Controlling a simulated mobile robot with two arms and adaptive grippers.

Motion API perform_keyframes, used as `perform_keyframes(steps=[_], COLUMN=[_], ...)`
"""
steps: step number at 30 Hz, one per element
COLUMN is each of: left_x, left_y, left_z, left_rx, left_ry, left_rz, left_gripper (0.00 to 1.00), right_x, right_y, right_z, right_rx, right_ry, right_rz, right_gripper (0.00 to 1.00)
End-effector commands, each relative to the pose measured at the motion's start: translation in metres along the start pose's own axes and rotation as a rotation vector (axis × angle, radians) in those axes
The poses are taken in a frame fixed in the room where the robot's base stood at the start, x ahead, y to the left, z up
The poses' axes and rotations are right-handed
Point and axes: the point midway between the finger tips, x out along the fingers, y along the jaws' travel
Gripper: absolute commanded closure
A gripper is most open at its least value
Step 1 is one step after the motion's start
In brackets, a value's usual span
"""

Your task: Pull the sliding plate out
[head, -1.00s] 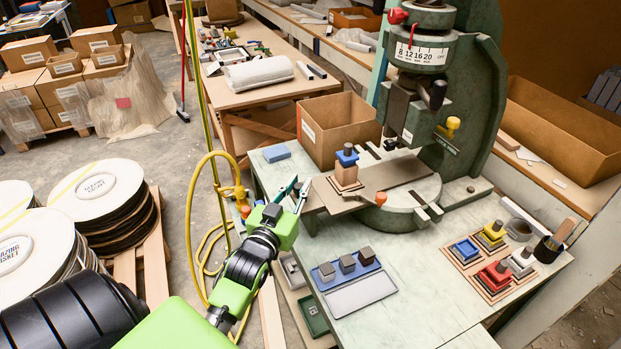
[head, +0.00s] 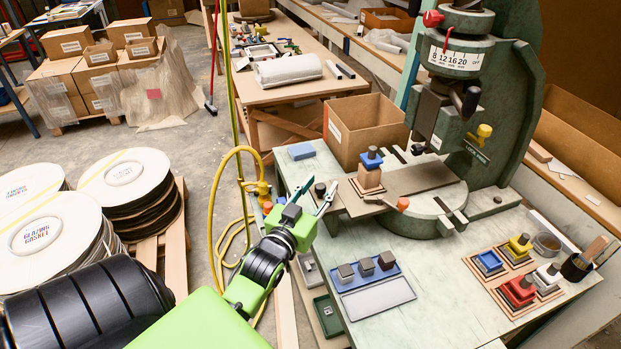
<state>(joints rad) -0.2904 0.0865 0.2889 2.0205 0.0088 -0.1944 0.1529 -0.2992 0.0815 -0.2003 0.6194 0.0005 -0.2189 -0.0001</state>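The sliding plate (head: 424,177) is a flat brown-grey slab lying in the bed of the green press (head: 505,125). It sticks out to the left over the pale table. A dark round knob (head: 320,189) shows at its left end. My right gripper is not in view.
An orange knob (head: 403,204) sits at the press bed's front. A cardboard box (head: 365,130) stands behind the plate. A blue tray (head: 366,275) with grey blocks and several coloured stamps (head: 517,290) lie in front. A yellow hose (head: 222,215) hangs left of the table.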

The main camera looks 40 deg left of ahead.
Motion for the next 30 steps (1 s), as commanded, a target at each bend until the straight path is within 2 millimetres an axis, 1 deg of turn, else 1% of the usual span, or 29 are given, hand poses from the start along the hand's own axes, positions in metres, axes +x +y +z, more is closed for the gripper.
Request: perform_keyframes(steps=[5,12,18,21,24,30], left_x=[-0.027,-0.074,-0.102,-0.11,-0.114,-0.115], left_y=[-0.001,-0.001,-0.002,-0.002,-0.002,-0.002], left_z=[0.001,0.002,0.002,0.002,0.001,0.001], left_rx=[0.0,0.0,0.0,0.0,0.0,0.0], left_ry=[-0.003,-0.006,-0.004,-0.004,-0.002,-0.001], left_rz=[-0.001,-0.002,-0.002,-0.002,-0.002,-0.002], left_gripper=[0.65,0.65,0.65,0.65,0.65,0.65], right_x=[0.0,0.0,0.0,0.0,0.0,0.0], right_y=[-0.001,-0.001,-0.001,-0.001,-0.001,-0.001], right_z=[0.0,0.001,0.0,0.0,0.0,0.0], right_rx=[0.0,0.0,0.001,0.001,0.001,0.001], right_ry=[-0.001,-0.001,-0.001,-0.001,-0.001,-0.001], right_rz=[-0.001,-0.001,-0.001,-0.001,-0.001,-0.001], right_gripper=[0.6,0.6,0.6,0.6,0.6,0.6])
